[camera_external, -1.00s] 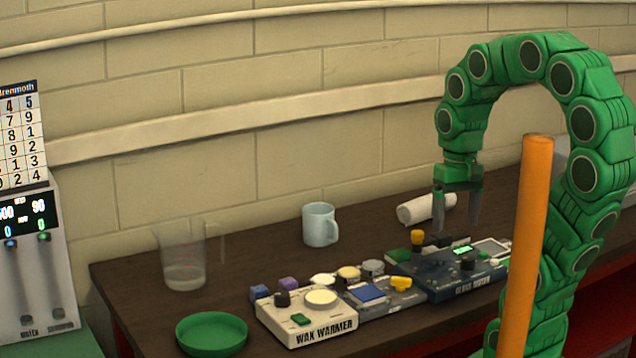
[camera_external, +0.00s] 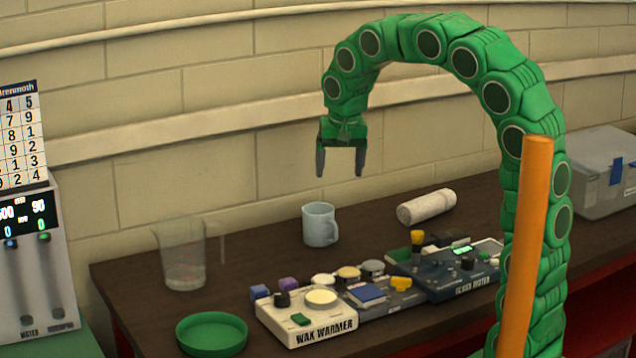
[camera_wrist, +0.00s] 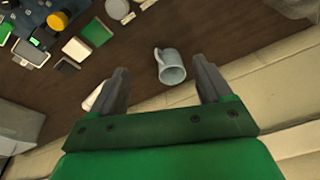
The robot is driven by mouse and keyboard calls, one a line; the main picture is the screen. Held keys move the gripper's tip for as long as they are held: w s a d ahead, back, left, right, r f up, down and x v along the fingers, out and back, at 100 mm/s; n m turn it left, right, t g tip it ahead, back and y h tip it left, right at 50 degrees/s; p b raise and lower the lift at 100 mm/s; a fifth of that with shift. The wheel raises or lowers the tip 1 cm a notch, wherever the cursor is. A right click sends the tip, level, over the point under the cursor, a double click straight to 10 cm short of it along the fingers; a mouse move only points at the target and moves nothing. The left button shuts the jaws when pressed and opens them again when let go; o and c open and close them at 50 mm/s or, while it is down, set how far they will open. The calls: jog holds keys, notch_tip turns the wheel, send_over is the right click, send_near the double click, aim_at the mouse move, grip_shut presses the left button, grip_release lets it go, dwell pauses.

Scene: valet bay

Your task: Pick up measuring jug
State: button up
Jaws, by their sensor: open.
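The measuring jug (camera_external: 184,262) is clear and see-through, with a handle on its right side. It stands upright near the left end of the dark table. My gripper (camera_external: 340,174) is open and empty, pointing down in the air, up and to the right of the jug and above the light blue mug (camera_external: 319,226). In the wrist view the open fingers of my gripper (camera_wrist: 163,82) frame the mug (camera_wrist: 170,68). I cannot make out the jug for sure in the wrist view.
A green dish (camera_external: 212,336) lies in front of the jug. The wax warmer (camera_external: 308,322) and other devices run along the table's front. A rolled white towel (camera_external: 426,206) lies behind them. An orange post (camera_external: 527,240) stands in front of my arm. The brick wall backs the table.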

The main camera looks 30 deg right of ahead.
jog(key=w+a+f+n+t, duration=0.1)
jog(key=w+a+f, duration=0.2)
jog(key=a, duration=0.6)
jog(key=w+a+f, duration=0.2)
jog(key=w+a, duration=0.1)
jog(key=a, duration=0.5)
jog(key=w+a+f+n+t, duration=0.1)
jog(key=w+a+f, duration=0.2)
jog(key=a, duration=0.6)
jog(key=shift+d+x, duration=0.2)
jog(key=shift+x, duration=1.65)
jog(key=shift+d+x, duration=0.2)
jog(key=shift+x, duration=1.6)
jog(key=c, duration=1.4)
